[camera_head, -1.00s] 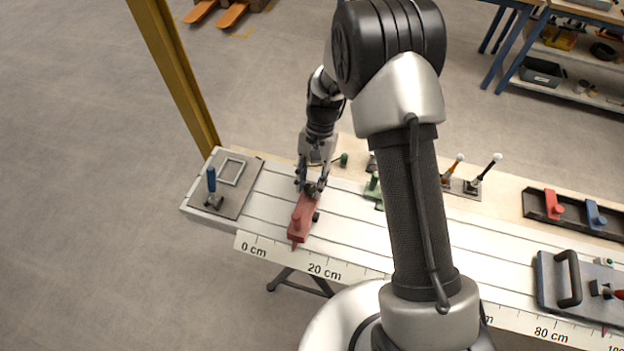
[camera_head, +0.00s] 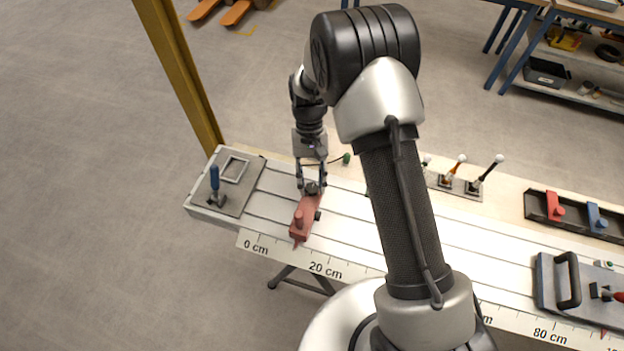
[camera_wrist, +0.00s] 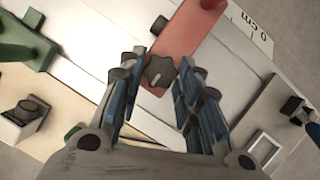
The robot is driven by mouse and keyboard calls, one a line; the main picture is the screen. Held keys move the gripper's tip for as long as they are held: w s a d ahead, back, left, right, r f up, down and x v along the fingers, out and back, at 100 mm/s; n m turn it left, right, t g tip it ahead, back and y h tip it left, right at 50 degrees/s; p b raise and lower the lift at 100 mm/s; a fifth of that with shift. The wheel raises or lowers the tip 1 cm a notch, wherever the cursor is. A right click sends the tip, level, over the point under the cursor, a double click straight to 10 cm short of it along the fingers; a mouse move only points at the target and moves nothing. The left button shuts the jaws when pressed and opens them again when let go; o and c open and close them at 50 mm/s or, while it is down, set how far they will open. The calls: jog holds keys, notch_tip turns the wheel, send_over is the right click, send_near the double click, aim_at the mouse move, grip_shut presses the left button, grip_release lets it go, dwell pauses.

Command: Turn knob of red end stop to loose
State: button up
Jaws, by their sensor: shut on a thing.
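The red end stop (camera_head: 303,219) lies across the slotted white bed near the 0–20 cm end of the scale. It also shows in the wrist view (camera_wrist: 190,30), with its dark star-shaped knob (camera_wrist: 159,72) at the near end. A pale mark shows on the knob. My gripper (camera_head: 312,187) points down over that knob. In the wrist view, my gripper's blue-grey fingers (camera_wrist: 160,80) stand on either side of the knob and are shut on it. Finger contact is partly hidden by the finger pads.
A grey plate with a blue-handled lever (camera_head: 214,181) is left of the end stop. A green part (camera_wrist: 28,40) shows at the wrist view's upper left. Several levers (camera_head: 460,170) stand behind the bed. A tray (camera_head: 578,217) holds red and blue stops at right.

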jog(key=o, duration=1.1)
jog(key=shift+r, duration=0.1)
jog(key=v, duration=1.1)
jog(key=shift+w+r, duration=0.25)
jog(key=shift+r, duration=0.1)
